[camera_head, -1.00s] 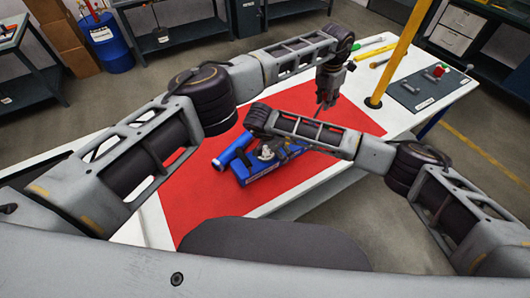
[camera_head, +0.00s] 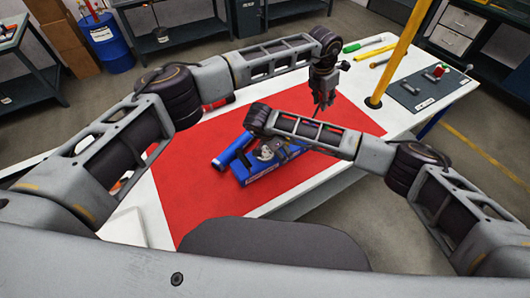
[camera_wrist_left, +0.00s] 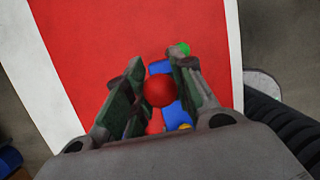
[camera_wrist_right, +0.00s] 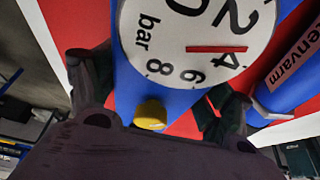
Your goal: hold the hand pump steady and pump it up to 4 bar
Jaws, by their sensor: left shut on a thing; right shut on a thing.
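The blue hand pump (camera_head: 262,172) lies on the red mat, partly hidden by my right arm. Its white gauge dial, marked in bar, shows large in the right wrist view (camera_wrist_right: 190,25), cut off at the top. A red line lies beside the 4; I cannot tell whether it is needle or mark. A yellow knob (camera_wrist_right: 150,113) sits below the dial. My right gripper (camera_wrist_right: 155,108) is shut on the blue pump body. My left gripper (camera_head: 323,108) points down beyond the pump. In the left wrist view it (camera_wrist_left: 158,95) is shut around a red ball knob (camera_wrist_left: 159,91).
A blue cylinder (camera_head: 231,149) lies beside the pump, left of it. The red mat (camera_head: 190,205) covers much of the white table (camera_head: 410,118). Much of the mat's left is clear.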

